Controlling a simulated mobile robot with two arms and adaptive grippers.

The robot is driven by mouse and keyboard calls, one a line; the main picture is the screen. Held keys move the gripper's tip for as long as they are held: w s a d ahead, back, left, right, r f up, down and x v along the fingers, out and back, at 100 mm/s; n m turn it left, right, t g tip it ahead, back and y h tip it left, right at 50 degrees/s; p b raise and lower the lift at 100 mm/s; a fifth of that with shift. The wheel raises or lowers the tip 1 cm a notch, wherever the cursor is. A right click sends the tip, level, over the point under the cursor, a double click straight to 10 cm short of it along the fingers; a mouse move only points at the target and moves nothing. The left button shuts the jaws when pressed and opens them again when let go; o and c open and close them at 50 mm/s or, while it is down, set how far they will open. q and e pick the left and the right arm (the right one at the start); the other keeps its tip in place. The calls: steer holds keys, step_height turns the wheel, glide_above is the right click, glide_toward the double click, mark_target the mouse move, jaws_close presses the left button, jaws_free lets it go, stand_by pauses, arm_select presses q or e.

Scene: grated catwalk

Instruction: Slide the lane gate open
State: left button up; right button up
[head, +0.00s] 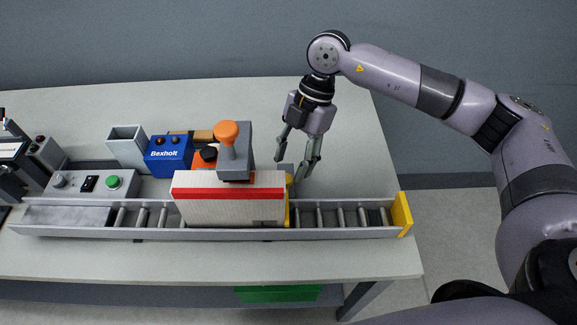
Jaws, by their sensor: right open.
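A yellow plate (289,209), which looks like the lane gate, stands at the right end of a white box with a red stripe (229,211) on the roller lane (330,233). The box hides most of the plate. My right gripper (291,176) hangs fingers down just behind and above the plate, open and with nothing seen between its fingers. I cannot tell whether a finger touches the plate. My left gripper is not in view.
A grey tool with an orange knob (235,155) rises at the box. A blue Bexholt box (168,156), a grey bin (127,149) and a control panel (91,185) stand left. A yellow end stop (402,213) closes the lane's right end; rollers before it are bare.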

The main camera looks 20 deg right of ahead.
mark_target(288, 176)
steer(key=shift+x, duration=1.15)
steer(key=shift+s+a+f, duration=0.1)
steer(key=shift+a+f, duration=0.1)
steer(key=shift+f, duration=0.3)
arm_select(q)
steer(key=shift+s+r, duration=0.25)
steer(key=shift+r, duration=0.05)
arm_select(e)
steer(key=shift+c, duration=0.5)
